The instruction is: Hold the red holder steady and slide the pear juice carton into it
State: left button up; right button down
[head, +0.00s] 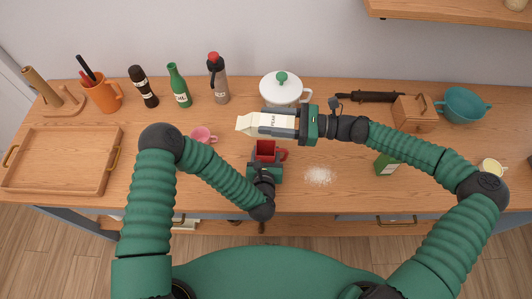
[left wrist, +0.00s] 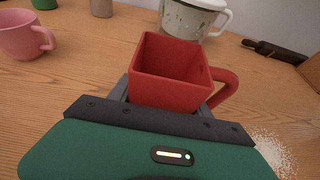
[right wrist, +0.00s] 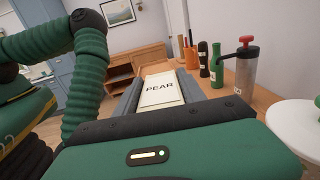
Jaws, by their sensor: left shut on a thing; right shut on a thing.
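The red holder (head: 265,151) is a square, open-topped box with a side handle, standing upright on the counter. In the left wrist view the holder (left wrist: 170,85) looks empty. My left gripper (head: 264,168) is shut on it from the near side. The pear juice carton (head: 262,124) is cream-white with a "PEAR" label and lies on its side in the air, its top pointing left. My right gripper (head: 290,125) is shut on it, above and just behind the holder. The carton also shows between the fingers in the right wrist view (right wrist: 162,90).
A white lidded pot (head: 284,91) stands behind the carton, and a pink mug (head: 203,135) stands left of the holder. White powder (head: 320,175) lies on the counter at right. A green carton (head: 385,163) stands under my right arm. A wooden tray (head: 62,187) is at far left.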

aim_at(271, 138)
jog(key=shift+a+r+m+t, duration=0.1)
jog(key=shift+r+m+t, duration=0.3)
jog(key=shift+t, duration=0.3)
jog(key=m+t, duration=0.1)
jog(key=r+m+t, duration=0.1)
jog(key=t, duration=0.1)
jog(key=shift+s+r+h, duration=0.15)
jog(key=shift+r+h, duration=0.1)
jog(key=shift+h, duration=0.15)
jog(key=shift+s+r+m+t, duration=0.2)
jog(key=shift+m+t, duration=0.1)
jog(key=shift+t, duration=0.2)
jog(key=shift+d+f+h, duration=0.2)
jog(key=shift+f+h, duration=0.05)
jog(key=shift+h, duration=0.15)
notch_tip(271, 138, down, 9)
jog(key=shift+f, duration=0.2)
jog(key=shift+f, duration=0.35)
jog(key=shift+f, duration=0.25)
jog(key=c, duration=0.7)
grip_release()
